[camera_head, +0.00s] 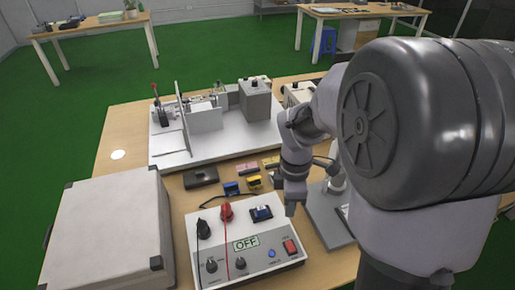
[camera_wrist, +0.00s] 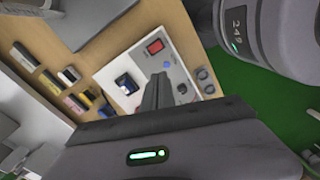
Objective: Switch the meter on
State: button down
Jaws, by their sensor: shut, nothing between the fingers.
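The meter (camera_head: 225,268) is a white box at the front of the table, and its display (camera_head: 246,243) reads OFF. A red rocker switch (camera_head: 290,246) sits at its right side, with a blue button (camera_head: 271,253) to the left of it. The wrist view also shows the meter (camera_wrist: 115,68), the red switch (camera_wrist: 155,46) and the blue button (camera_wrist: 166,65). My gripper (camera_head: 290,209) is shut and empty, pointing down above the meter's back right edge. In the wrist view my gripper (camera_wrist: 158,78) hides part of the panel; it appears apart from the switch.
Black and red plugs (camera_head: 226,212) with cables and a blue socket piece (camera_head: 261,213) are on the meter. A large grey case (camera_head: 105,230) stands at left. Behind are several small blocks (camera_head: 247,168) and a white fixture base (camera_head: 215,142). A grey plate (camera_head: 325,215) lies at right.

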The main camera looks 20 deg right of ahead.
aim_at(293, 250)
jog(key=f+n+b, duration=0.1)
jog(key=f+b, duration=0.1)
jog(key=f, duration=0.4)
jog(key=s+d+f+n+b, duration=0.1)
jog(key=f+b, duration=0.1)
jog(key=f, duration=0.4)
jog(key=d+f+n+g+b, duration=0.1)
jog(key=f+n+b, duration=0.1)
jog(key=f, duration=0.4)
jog(key=shift+s+d+b, duration=0.1)
jog(key=shift+s+b, duration=0.3)
jog(key=shift+f, duration=0.1)
